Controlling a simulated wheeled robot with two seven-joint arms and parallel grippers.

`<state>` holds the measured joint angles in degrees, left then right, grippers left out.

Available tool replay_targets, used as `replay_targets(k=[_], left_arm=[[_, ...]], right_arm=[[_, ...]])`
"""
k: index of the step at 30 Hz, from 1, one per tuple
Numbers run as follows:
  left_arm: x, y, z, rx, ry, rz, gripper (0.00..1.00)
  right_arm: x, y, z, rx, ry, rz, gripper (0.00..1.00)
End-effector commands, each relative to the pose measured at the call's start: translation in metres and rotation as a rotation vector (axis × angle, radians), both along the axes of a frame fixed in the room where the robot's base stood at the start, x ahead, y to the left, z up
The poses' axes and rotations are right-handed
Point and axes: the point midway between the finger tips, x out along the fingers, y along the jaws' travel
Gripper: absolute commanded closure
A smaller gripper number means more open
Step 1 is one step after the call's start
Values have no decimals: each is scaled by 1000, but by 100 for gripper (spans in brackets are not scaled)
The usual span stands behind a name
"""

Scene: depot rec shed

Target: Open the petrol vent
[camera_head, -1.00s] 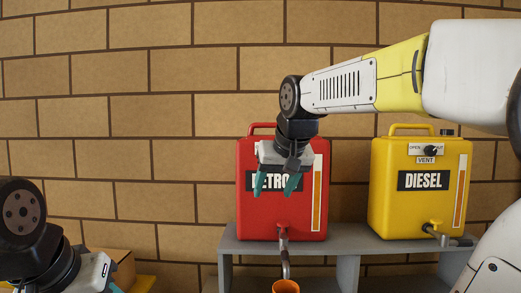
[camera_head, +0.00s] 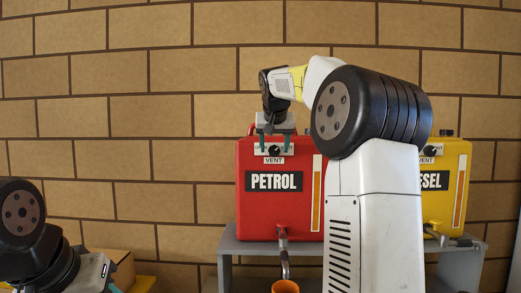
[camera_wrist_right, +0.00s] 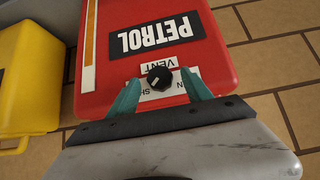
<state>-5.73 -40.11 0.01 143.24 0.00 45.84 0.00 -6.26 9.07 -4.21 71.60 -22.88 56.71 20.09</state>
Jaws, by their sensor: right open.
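The red petrol can (camera_head: 270,210) stands on a grey shelf, with a PETROL label. Its vent knob (camera_head: 274,151) is black, on a white plate near the top, with OPEN and SHUT markings partly covered. My right gripper (camera_head: 273,143) is open and points down at the plate, its teal fingers on either side of the knob. In the right wrist view the knob (camera_wrist_right: 160,77) sits between the fingertips (camera_wrist_right: 160,80), with a gap on each side. Its pale pointer mark seems turned towards the SHUT side. My left gripper (camera_head: 112,283) is partly cut off at the bottom left.
A yellow diesel can (camera_head: 459,190) stands at the right, partly hidden by my right arm. The grey shelf (camera_head: 245,247) carries both cans. An orange cup (camera_head: 285,287) is below the petrol spout (camera_head: 283,250). A cardboard box (camera_head: 122,268) is at lower left.

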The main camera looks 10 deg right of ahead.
Motion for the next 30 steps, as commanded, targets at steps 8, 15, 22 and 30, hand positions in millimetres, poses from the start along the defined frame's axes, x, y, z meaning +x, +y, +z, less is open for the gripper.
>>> replay_targets(k=[8, 15, 22, 30], left_arm=[[0, 0, 0, 0, 0, 0, 64], [0, 0, 0, 0, 0, 0, 64], [0, 0, 0, 0, 0, 0, 64], [0, 0, 0, 0, 0, 0, 64]], right_arm=[[10, -3, -11, 0, 0, 0, 42], [10, -3, -11, 0, 0, 0, 56], [10, -3, -10, 0, -1, 0, 100], [10, -2, -10, -24, 6, 2, 100]])
